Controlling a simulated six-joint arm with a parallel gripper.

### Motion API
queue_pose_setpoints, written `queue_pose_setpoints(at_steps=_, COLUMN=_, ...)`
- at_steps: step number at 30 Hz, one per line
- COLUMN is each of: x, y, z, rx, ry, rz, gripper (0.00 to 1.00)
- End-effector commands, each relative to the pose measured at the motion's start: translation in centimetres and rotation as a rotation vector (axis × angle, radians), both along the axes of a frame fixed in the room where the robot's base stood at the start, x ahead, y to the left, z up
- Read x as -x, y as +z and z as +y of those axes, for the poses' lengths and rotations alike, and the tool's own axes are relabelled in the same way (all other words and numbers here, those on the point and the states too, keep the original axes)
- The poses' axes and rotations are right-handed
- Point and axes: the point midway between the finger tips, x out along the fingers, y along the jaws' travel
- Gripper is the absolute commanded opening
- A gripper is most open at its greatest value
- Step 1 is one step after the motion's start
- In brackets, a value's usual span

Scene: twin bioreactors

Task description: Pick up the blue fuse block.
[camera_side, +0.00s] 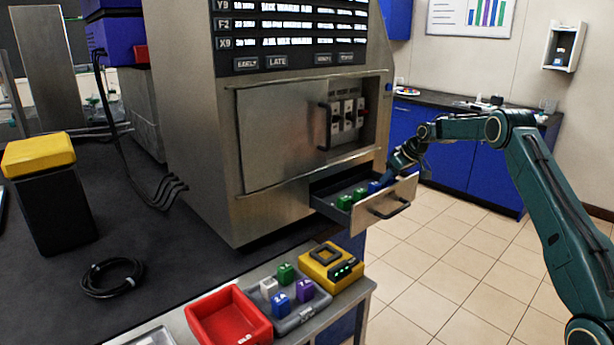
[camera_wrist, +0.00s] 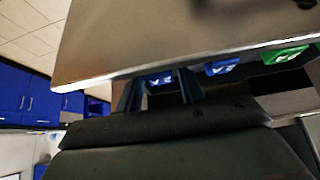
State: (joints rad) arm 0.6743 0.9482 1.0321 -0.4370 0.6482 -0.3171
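An open drawer (camera_side: 328,208) holds a row of fuse blocks, green ones at the left and blue at the right. One blue fuse block (camera_side: 374,187) shows beside the green ones; in the wrist view it appears as the middle blue block (camera_wrist: 222,67). Another blue fuse block (camera_wrist: 158,79) appears between my fingertips in the wrist view, with small gaps at its sides. My gripper (camera_wrist: 160,88) looks open, with one finger on each side of that block. In the side view my gripper (camera_side: 388,178) reaches into the drawer's right end and partly hides the blocks.
The drawer's front panel (camera_side: 385,207) and handle stand close to my gripper. Above is the steel cabinet (camera_side: 280,135) with a switch recess. On the bench are a red bin (camera_side: 205,310), a grey tray (camera_side: 305,318) with several coloured blocks, and a yellow device (camera_side: 330,265).

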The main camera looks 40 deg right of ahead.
Motion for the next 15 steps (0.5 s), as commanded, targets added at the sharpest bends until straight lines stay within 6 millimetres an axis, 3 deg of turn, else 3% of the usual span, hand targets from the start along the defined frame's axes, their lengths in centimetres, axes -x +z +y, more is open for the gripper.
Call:
queue_pose_setpoints(at_steps=3, x=0.01, y=0.02, z=0.0, rx=0.0, ry=0.0, rz=0.0, gripper=0.38)
queue_pose_setpoints(at_steps=8, x=0.02, y=0.03, z=-0.01, rx=0.0, ry=0.0, rz=0.0, gripper=0.07)
queue_pose_setpoints(at_steps=15, x=0.01, y=0.05, z=-0.01, rx=0.0, ry=0.0, rz=0.0, gripper=0.04)
